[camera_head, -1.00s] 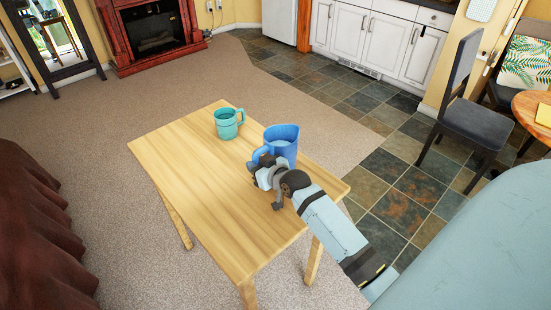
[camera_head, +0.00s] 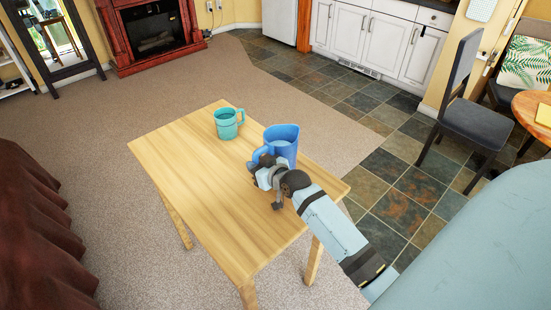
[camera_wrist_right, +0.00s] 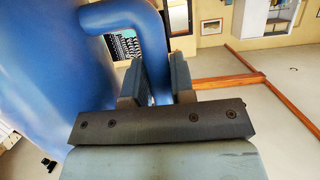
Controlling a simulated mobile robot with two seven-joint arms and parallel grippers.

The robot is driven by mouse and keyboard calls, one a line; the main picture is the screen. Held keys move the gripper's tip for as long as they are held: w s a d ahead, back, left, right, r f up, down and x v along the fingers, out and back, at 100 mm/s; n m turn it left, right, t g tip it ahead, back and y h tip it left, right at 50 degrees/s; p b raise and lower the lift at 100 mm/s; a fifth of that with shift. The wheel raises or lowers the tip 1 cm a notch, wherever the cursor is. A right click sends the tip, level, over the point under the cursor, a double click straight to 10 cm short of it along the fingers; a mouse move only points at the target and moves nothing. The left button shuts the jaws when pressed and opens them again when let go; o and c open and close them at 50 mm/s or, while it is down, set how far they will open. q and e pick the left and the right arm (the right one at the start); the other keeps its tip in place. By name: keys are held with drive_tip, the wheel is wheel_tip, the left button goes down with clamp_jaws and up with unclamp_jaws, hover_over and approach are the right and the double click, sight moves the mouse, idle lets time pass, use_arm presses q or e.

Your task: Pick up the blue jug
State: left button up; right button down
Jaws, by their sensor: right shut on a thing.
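The blue jug (camera_head: 283,140) stands upright on the wooden table (camera_head: 190,175), near its right edge. My right gripper (camera_head: 262,166) is at the jug's handle side, reaching in from the lower right. In the right wrist view the jug's body (camera_wrist_right: 40,70) fills the left side, and its handle (camera_wrist_right: 150,45) comes down between the two fingers of my right gripper (camera_wrist_right: 156,85). The gripper is shut on the handle. Whether the jug's base touches the table is hidden behind the gripper. My left gripper is not in view.
A teal mug (camera_head: 227,123) stands on the table, left of and behind the jug. The front left of the tabletop is clear. A dark chair (camera_head: 465,120) and a round table (camera_head: 535,108) are at the right. A brown draped piece of furniture (camera_head: 35,240) is at the left.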

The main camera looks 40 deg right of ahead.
drive_tip(key=shift+r, duration=0.1)
idle(0.3)
drive_tip(key=shift+r, duration=0.15)
drive_tip(key=shift+w+r, duration=0.1)
drive_tip(key=shift+r, duration=0.45)
wheel_tip(320, 180, up, 19)
drive_tip(key=p, duration=0.1)
drive_tip(key=shift+f+p, duration=0.2)
drive_tip(key=shift+p, duration=0.2)
